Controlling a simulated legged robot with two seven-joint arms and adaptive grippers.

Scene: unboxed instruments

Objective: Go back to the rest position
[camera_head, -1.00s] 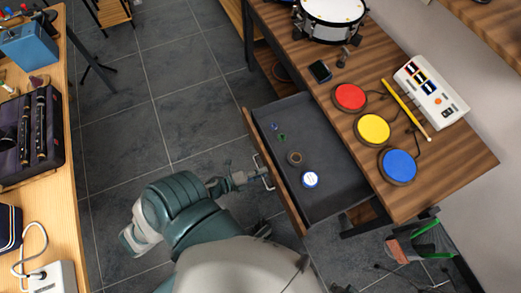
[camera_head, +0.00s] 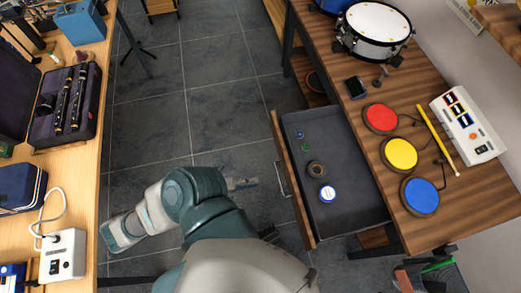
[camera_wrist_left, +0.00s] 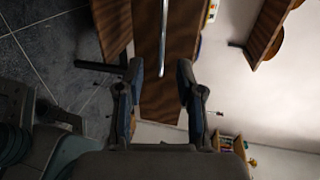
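My left gripper (camera_head: 243,184) is at the front of the open drawer (camera_head: 350,212), apart from its metal handle (camera_head: 281,178). In the left wrist view the two fingers of my left gripper (camera_wrist_left: 160,76) are spread with nothing between them. The handle (camera_wrist_left: 164,40) shows as a light bar beyond the fingertips. The drawer stands pulled out under the wooden table and holds a few small round items. My right gripper is not seen in any view.
The wooden table (camera_head: 447,225) carries a drum (camera_head: 374,28), red, yellow and blue pads and a white control box (camera_head: 468,124). At the left, another table (camera_head: 83,196) holds an instrument case (camera_head: 62,105) and a white device.

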